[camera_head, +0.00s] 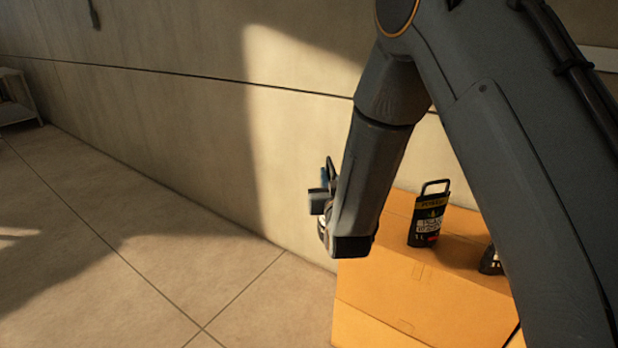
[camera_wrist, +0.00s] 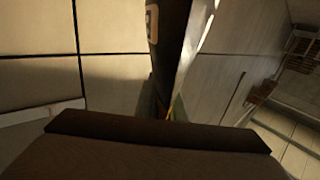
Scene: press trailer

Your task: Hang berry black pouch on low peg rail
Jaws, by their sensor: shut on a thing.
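My gripper (camera_head: 318,203) shows only in part at the left of my forearm in the head view, beside the concrete wall. It is shut on a dark flat thing (camera_wrist: 174,40), which stands up in the middle of the wrist view with a pale mark on its left edge. This looks like a pouch, but its front is not visible. A black pouch (camera_head: 428,218) with a loop handle, yellow band and red patch stands upright on an orange-tan box, apart from my gripper. I cannot make out the low peg rail for certain.
The orange-tan box (camera_head: 400,285) stands against the wall at lower right. Another dark item (camera_head: 489,262) on it is partly hidden by my arm. A pale strip (camera_head: 600,58) runs along the wall at upper right. A shelf (camera_head: 18,98) stands far left. The tiled floor between is clear.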

